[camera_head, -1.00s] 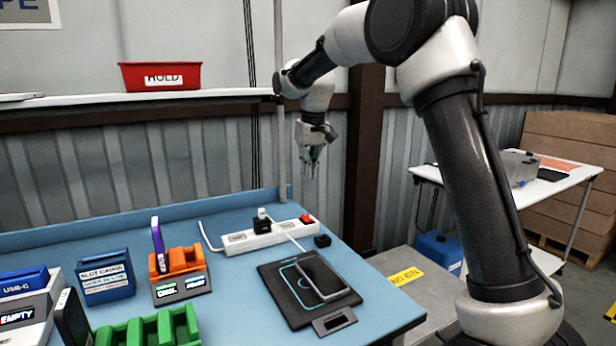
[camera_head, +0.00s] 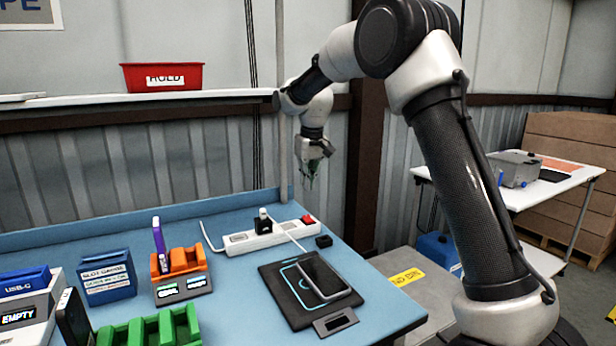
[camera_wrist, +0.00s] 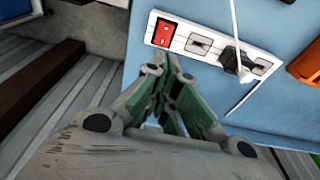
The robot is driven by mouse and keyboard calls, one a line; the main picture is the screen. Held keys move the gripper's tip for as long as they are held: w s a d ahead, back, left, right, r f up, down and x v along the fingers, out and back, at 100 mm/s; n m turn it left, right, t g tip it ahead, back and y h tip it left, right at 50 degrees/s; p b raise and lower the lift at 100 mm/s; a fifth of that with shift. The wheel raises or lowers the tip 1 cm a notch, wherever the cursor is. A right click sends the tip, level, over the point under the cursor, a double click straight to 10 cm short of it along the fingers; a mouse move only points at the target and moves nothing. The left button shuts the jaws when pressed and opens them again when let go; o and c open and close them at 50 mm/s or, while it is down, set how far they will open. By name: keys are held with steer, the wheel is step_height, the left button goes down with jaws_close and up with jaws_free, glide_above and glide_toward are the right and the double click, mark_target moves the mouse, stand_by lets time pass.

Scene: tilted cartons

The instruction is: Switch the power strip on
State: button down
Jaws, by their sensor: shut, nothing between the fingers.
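The white power strip (camera_head: 250,240) lies near the back of the blue table, with a red switch (camera_head: 308,220) at its right end. A black plug (camera_head: 263,224) stands in one of its sockets. In the wrist view the red switch (camera_wrist: 163,33) shows at the left end of the strip (camera_wrist: 187,42), just beyond my fingertips. My gripper (camera_head: 312,172) is shut and empty, pointing down above the table's back edge, above the switch and apart from it. My fingers (camera_wrist: 168,70) are also seen in the wrist view. Whether the switch is on or off cannot be told.
A black charging pad (camera_head: 285,290) with a phone (camera_head: 323,280) lies in front of the strip. A small black block (camera_head: 323,241) sits beside the switch end. An orange holder (camera_head: 180,265) stands to the left. A vertical pole (camera_head: 283,150) rises behind the table, left of my gripper.

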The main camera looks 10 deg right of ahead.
mark_target(307, 217)
steer(key=f, duration=0.3)
steer(key=w+f, duration=0.1)
steer(key=f, duration=0.5)
steer(key=shift+w+a+f, duration=0.2)
steer(key=shift+w+f, duration=0.05)
steer(key=shift+f, duration=0.1)
steer(key=shift+w+f, duration=0.2)
steer(key=shift+f, duration=0.15)
steer(key=shift+s, duration=0.15)
steer(key=shift+s+d+r, duration=0.15)
steer(key=shift+s+r, duration=0.15)
steer(key=shift+s, duration=0.3)
steer(key=shift+r, duration=0.1)
